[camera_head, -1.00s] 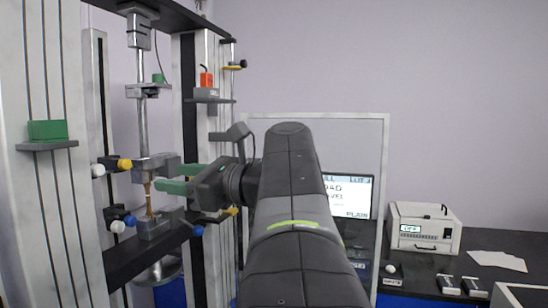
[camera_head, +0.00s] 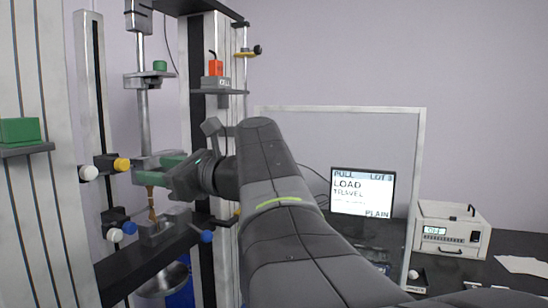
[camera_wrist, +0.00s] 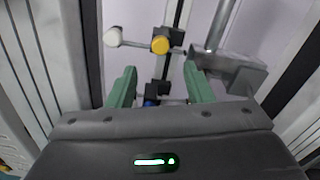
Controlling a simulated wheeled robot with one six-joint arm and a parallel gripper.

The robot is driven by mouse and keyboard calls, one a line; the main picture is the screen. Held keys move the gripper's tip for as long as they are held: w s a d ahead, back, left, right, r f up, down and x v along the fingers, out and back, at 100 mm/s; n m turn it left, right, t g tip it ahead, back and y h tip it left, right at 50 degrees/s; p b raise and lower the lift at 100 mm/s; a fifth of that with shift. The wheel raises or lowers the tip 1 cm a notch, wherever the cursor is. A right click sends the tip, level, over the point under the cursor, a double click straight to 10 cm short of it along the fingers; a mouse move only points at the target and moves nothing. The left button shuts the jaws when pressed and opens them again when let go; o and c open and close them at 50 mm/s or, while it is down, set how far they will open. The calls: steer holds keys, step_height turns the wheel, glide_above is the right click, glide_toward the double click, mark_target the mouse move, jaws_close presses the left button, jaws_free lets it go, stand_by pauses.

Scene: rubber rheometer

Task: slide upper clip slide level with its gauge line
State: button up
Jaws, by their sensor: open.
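The upper clip slide (camera_head: 105,163) is a dark block with a yellow knob (camera_head: 121,164) and a white knob (camera_head: 88,173), left of the sample. Its yellow knob (camera_wrist: 160,45) also shows in the wrist view, beyond the fingertips and roughly centred between them. My gripper (camera_head: 152,169) is open with green fingers, to the right of the yellow knob and apart from it. The wrist view shows nothing between the fingers (camera_wrist: 160,76). The amber sample (camera_head: 151,203) hangs under the upper grip, partly hidden by my gripper. I cannot make out its gauge line.
A lower slide with a blue knob (camera_head: 130,228) sits below. The grey upper grip block (camera_wrist: 228,72) is close to the right finger. Metal columns flank the work area. A screen (camera_head: 362,192) and a white instrument (camera_head: 452,230) stand at right.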

mark_target(126, 165)
steer(key=p+x, duration=0.1)
steer(key=x, duration=0.7)
steer(key=shift+a+p, duration=0.2)
steer(key=shift+p, duration=0.1)
